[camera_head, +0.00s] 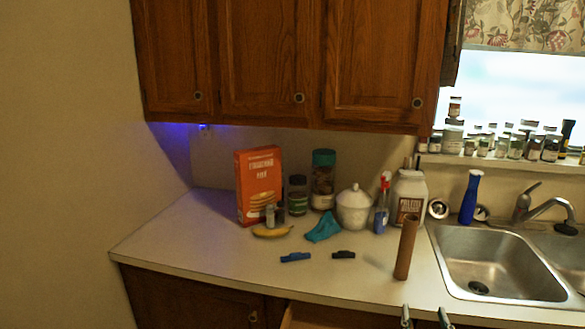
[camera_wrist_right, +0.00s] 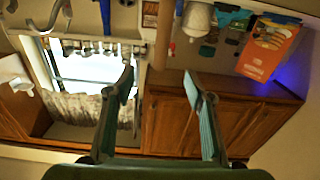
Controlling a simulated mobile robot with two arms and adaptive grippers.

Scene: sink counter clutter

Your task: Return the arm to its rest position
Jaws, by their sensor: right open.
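My right gripper (camera_head: 425,318) shows at the bottom edge of the head view, in front of the counter edge near the sink. Only its two fingertips are in that frame. In the right wrist view the gripper (camera_wrist_right: 159,82) is open, its two fingers wide apart with nothing between them. That view is upside down, with the cabinets and window below. The rest of my right arm is hidden. My left arm and gripper are not in view.
The counter (camera_head: 200,245) holds an orange box (camera_head: 258,187), a banana (camera_head: 272,232), a teal cloth (camera_head: 324,227), a white lidded jar (camera_head: 354,210) and an upright brown tube (camera_head: 406,248). The sink (camera_head: 490,262) lies right. A drawer (camera_head: 330,318) seems open below the counter.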

